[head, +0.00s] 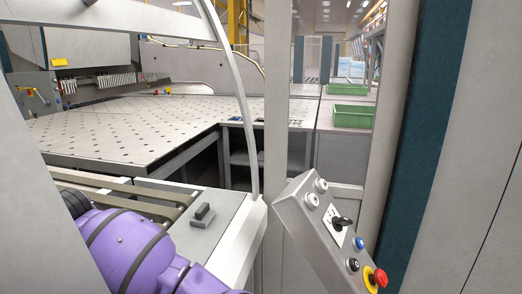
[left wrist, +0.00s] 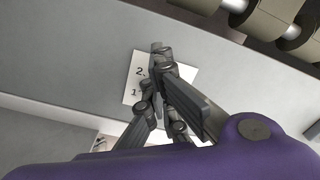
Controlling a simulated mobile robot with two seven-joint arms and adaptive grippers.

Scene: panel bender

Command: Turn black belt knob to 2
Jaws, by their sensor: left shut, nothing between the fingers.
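My left gripper (left wrist: 156,78) shows in the left wrist view, its dark fingers shut and empty, over a white label (left wrist: 183,72) on a grey panel. The figures 2 and 1 can be read at the label's left side. The fingers cover the label's middle, and I cannot tell a knob apart from them. In the head view my purple left arm enters at the lower left, with its gripper below the frame. A black selector knob (head: 342,222) stands on a white label on the tilted control box (head: 312,222). My right gripper is in neither view.
A dark grey block-like handle (head: 203,213) sits on the bench top beside the belts (head: 118,197). Rollers (left wrist: 265,18) show at the wrist view's upper right. A red stop button (head: 377,277) is low on the control box. A curved pale bar (head: 243,110) rises above the bench.

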